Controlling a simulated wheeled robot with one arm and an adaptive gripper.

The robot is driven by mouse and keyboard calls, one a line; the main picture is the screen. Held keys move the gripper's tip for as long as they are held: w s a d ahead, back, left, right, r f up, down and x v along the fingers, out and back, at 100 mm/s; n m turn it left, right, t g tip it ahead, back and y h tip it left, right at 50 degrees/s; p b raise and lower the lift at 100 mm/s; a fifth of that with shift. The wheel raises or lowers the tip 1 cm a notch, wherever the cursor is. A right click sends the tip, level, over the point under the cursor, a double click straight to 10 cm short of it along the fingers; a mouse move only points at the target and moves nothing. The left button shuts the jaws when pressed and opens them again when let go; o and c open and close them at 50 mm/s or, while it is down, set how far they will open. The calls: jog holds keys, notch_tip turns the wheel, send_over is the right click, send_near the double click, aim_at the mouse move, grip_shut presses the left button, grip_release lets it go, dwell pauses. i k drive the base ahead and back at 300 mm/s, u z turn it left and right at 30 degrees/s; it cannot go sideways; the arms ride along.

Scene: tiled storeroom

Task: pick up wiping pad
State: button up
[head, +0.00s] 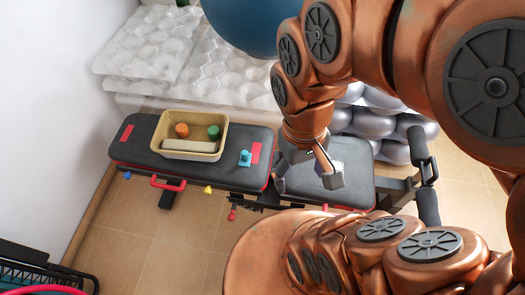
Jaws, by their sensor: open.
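No object is plainly recognisable as the wiping pad. A pale cream block (190,146) lies along the front inside a yellow basket (165,127) on a black padded bench (142,150); it may be the pad, but I cannot tell. An orange round item (182,130) and a green one (214,132) sit behind the block in the basket. My gripper (306,181) points down over the bench, right of the basket. Its fingers are spread with nothing visible between them.
A large blue ball (250,22) and bubbly white stacks (150,50) are behind. Tiled floor (140,225) is clear in front. A dark rack (40,270) is lower left.

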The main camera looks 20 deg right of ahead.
aim_at(245, 158)
jog(key=u, duration=0.55)
jog(key=k, duration=0.65)
jog(key=u, duration=0.8)
jog(key=i, duration=1)
jog(key=z, duration=0.6)
